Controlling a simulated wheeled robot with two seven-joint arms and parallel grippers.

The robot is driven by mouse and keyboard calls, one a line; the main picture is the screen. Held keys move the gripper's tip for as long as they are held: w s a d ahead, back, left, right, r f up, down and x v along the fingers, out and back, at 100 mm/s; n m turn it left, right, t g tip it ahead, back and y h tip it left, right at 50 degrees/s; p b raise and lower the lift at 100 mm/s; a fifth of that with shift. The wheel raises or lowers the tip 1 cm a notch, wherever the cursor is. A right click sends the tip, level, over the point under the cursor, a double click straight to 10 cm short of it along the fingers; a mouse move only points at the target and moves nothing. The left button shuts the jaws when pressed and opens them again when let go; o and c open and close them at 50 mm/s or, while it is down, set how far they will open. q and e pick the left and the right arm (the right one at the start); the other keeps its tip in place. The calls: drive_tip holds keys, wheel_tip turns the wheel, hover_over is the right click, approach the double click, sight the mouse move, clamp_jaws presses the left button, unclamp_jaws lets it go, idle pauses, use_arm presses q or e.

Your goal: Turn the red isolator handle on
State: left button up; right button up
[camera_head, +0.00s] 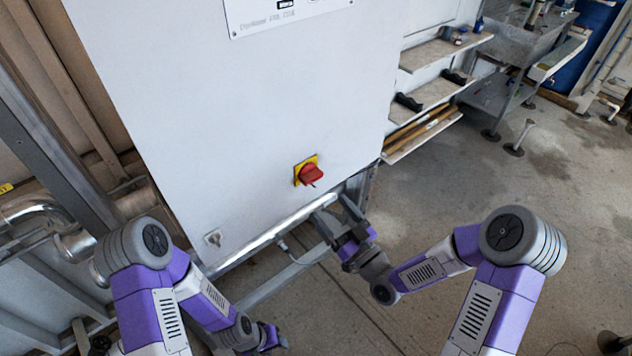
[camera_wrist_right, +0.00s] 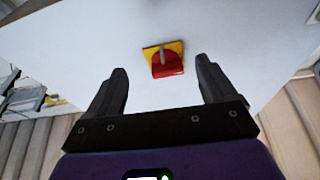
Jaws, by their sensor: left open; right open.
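The red isolator handle (camera_head: 311,174) sits on a yellow plate (camera_head: 299,181) low on the front of a white cabinet. In the right wrist view the red handle (camera_wrist_right: 167,64) and its yellow plate (camera_wrist_right: 176,46) lie beyond and between the fingertips. My right gripper (camera_head: 337,212) is open and empty, below and to the right of the handle in the head view. It also shows in the wrist view (camera_wrist_right: 160,75), apart from the handle. My left gripper (camera_head: 268,338) is low at the bottom left, away from the cabinet; its fingers are hard to make out.
The white cabinet (camera_head: 240,110) has a small key lock (camera_head: 213,239) at lower left and a metal frame below. Shelves (camera_head: 432,92) with dark items stand to its right. Metal pipes (camera_head: 40,212) are at left. The concrete floor (camera_head: 480,180) at right is mostly clear.

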sight(315, 181)
drive_tip(key=shift+n+t+y, duration=0.4)
drive_tip(key=shift+t+y, duration=0.1)
drive_tip(key=shift+y, duration=0.1)
drive_tip(key=w+a+r, duration=0.1)
drive_tip(key=r, duration=0.1)
drive_tip(key=w+a+r, duration=0.1)
drive_tip(key=w+r, duration=0.1)
drive_tip(key=w+a+r, duration=0.2)
drive_tip(key=shift+c, duration=0.2)
drive_tip(key=shift+d, duration=0.1)
drive_tip(key=c, duration=1)
